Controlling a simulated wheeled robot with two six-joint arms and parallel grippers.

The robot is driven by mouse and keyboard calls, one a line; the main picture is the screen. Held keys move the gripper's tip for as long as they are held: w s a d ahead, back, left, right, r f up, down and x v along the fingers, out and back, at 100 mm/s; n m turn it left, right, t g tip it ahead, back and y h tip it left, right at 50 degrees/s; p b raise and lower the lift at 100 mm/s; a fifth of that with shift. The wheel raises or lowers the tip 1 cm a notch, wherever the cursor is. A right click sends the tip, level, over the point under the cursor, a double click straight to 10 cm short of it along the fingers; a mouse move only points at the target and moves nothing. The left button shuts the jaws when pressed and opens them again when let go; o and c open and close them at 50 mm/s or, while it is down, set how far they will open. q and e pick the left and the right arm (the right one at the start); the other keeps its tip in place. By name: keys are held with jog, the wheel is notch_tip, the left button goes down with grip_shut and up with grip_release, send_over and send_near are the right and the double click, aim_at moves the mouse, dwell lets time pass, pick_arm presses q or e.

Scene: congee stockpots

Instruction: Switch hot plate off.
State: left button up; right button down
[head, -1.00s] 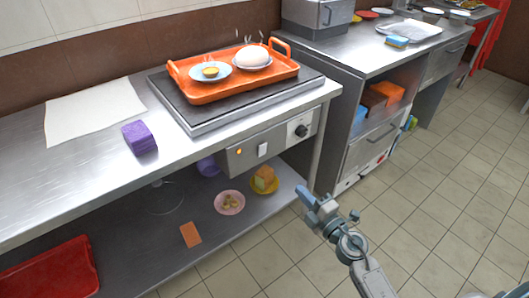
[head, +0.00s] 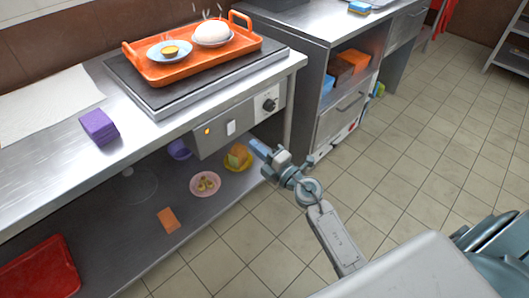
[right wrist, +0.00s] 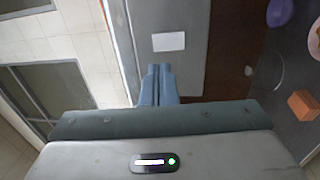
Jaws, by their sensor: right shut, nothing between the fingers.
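The hot plate (head: 190,98) is a dark slab on the steel counter. The grey control panel (head: 212,142) on the counter's front carries a lit amber lamp (head: 207,131), a white switch (head: 231,127) and a black knob (head: 269,104). My right gripper (head: 257,146) is shut and empty, below and right of the switch, apart from the panel in the head view. In the right wrist view its closed blue fingers (right wrist: 158,72) point at a grey face with a white rectangle (right wrist: 169,41), which looks like the switch. My left gripper is out of view.
An orange tray (head: 151,75) with two dishes sits on the hot plate, with steam-like wisps above. A purple block (head: 99,126) lies on the counter. The lower shelf (head: 110,225) holds a pink plate (head: 205,184), a yellow plate and an orange block.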

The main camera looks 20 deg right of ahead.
aim_at(231, 125)
jog(key=x, duration=0.7)
jog(key=shift+w, duration=0.25)
jog(key=shift+w+a+r, duration=0.1)
jog(key=shift+w+a, duration=0.1)
jog(key=shift+w, duration=0.2)
